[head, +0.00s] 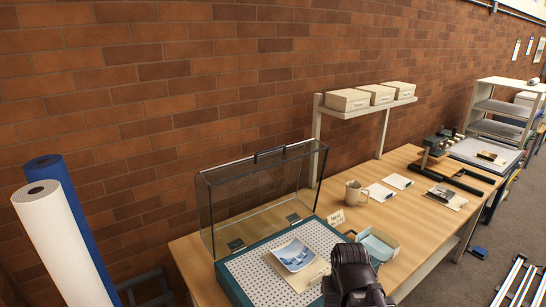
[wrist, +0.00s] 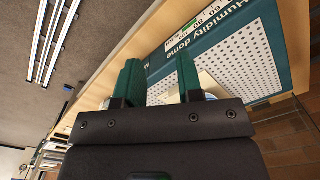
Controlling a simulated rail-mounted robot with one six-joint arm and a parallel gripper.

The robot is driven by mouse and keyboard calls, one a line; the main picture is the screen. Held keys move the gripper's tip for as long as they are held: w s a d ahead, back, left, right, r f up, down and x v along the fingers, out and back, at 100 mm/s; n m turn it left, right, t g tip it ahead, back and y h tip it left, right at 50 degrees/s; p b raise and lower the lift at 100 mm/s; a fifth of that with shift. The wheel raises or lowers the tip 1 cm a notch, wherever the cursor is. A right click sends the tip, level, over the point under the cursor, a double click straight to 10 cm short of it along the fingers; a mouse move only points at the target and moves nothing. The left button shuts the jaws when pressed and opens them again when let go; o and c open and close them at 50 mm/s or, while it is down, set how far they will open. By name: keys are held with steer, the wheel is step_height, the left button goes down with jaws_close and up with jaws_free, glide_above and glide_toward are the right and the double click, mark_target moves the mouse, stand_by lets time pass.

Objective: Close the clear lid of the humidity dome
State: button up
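The humidity dome has a teal base (head: 232,288) with a white perforated tray, at the front left of the bench in the head view. Its clear lid (head: 230,200) stands raised at the base's back edge, with a dark handle (head: 270,153) on top. A blue-and-white print (head: 294,254) lies on the tray over cream sheets. The wrist view shows the base (wrist: 185,45) with its "Humidity dome" label. My gripper (wrist: 158,68) is open there, green fingers apart with no object seen between them. In the head view my dark wrist is at the base's front right; the fingertips are hidden.
A mug (head: 354,193), a small sign (head: 336,218) and a blue-lined tray (head: 377,244) stand right of the dome. A shelf (head: 365,108) with boxes rises behind. Blue and white rolls (head: 60,235) stand left of the bench. Space above the tray looks clear.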

steer(key=w+a+r+p, duration=0.2)
steer(key=w+r+p, duration=0.2)
steer(key=m+t+y+p, duration=0.4)
steer(key=m+t+y, duration=0.65)
steer(key=t, duration=0.35)
glide_toward(272, 150)
steer(key=shift+m+h, duration=0.25)
steer(key=x, duration=1)
steer(key=shift+w+a+r, duration=0.1)
steer(key=shift+w+a, duration=0.15)
steer(key=shift+c, duration=0.4)
jaws_close()
